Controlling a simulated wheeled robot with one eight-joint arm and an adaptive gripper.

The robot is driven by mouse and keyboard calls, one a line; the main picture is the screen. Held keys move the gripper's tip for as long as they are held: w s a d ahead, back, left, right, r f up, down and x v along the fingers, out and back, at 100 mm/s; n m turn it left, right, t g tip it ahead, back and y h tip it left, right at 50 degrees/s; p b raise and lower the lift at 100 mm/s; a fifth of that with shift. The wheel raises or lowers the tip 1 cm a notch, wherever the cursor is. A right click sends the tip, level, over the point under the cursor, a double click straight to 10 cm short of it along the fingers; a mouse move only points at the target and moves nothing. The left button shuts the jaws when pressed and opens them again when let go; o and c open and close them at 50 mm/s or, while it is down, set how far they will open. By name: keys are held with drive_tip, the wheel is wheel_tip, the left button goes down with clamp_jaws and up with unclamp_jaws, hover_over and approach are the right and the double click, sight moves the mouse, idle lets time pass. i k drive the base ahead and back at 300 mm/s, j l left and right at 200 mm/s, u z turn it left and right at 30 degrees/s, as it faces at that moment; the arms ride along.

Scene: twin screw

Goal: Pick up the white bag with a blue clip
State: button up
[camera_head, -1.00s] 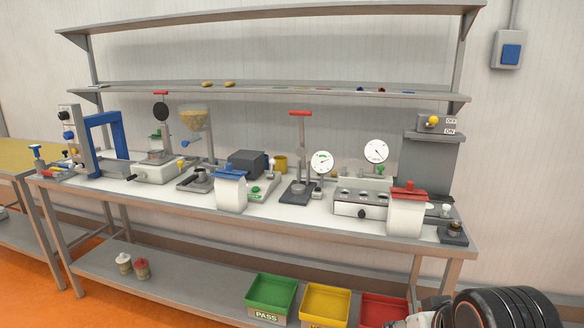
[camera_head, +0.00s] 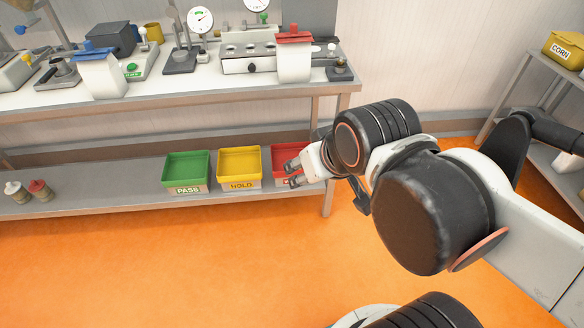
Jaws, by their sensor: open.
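The white bag with a blue clip (camera_head: 102,78) stands upright on the bench top at the upper left, near the bench's front edge. A second white bag with a red clip (camera_head: 294,60) stands further right on the same bench. My gripper (camera_head: 291,174) is open and shows no object between its fingers. It is below the bench top, in front of the red bin, and well right of and lower than the blue-clip bag. My gripper partly hides the red bin.
The bench top (camera_head: 200,91) carries several instruments around and behind the bags. The lower shelf (camera_head: 110,200) holds a green bin (camera_head: 187,168), a yellow bin (camera_head: 240,163), a red bin (camera_head: 281,153) and two small containers at left. Orange floor is clear in front.

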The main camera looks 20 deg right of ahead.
sight(105, 78)
drive_tip(key=i+j+u, duration=0.2)
drive_tip(key=i, duration=0.3)
drive_tip(key=i+j+u, duration=0.25)
drive_tip(key=i, duration=0.2)
drive_tip(key=i+j+u, duration=0.2)
drive_tip(key=i, duration=0.35)
